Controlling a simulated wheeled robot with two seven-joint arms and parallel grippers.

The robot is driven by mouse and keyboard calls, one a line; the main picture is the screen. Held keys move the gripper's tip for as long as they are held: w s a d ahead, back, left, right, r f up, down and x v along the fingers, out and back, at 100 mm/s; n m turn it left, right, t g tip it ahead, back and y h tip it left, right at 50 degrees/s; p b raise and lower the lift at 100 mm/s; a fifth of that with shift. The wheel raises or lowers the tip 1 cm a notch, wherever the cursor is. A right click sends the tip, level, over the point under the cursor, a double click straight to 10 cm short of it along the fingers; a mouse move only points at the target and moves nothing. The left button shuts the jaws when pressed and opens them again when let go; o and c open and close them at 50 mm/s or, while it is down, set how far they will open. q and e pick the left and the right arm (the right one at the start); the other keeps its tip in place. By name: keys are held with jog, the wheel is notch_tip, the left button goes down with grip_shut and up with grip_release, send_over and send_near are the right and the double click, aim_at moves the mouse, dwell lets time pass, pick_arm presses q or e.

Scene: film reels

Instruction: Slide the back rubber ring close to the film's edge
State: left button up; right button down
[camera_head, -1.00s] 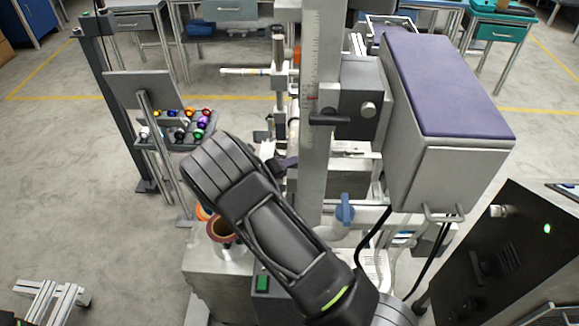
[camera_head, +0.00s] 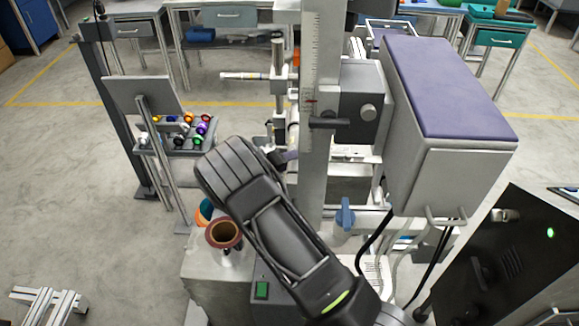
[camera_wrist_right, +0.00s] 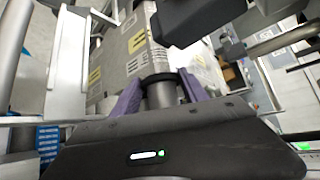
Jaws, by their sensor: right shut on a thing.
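My right gripper (camera_wrist_right: 160,82) has purple fingers on either side of a grey shaft in the right wrist view. It is shut on a dark ring, the back rubber ring (camera_wrist_right: 158,77), which sits around that shaft. In the head view my right arm hides most of this spot. A pale roll, possibly the film (camera_head: 293,138), shows just above the finger. The gap between ring and film edge cannot be made out. My left gripper is not in view.
A ruler post (camera_head: 311,90) stands right beside the gripper, with a purple-topped machine box (camera_head: 445,85) to its right. A brown-rimmed reel cup (camera_head: 223,234) stands left of my arm. A tray of coloured reels (camera_head: 180,152) is farther left. Floor is open at far left.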

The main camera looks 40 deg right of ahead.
jog(key=c, duration=0.6)
grip_release()
jog(key=b+v, duration=0.1)
jog(key=v, duration=0.6)
jog(key=shift+a+r, duration=0.15)
jog(key=shift+a, duration=0.2)
jog(key=shift+s, duration=0.1)
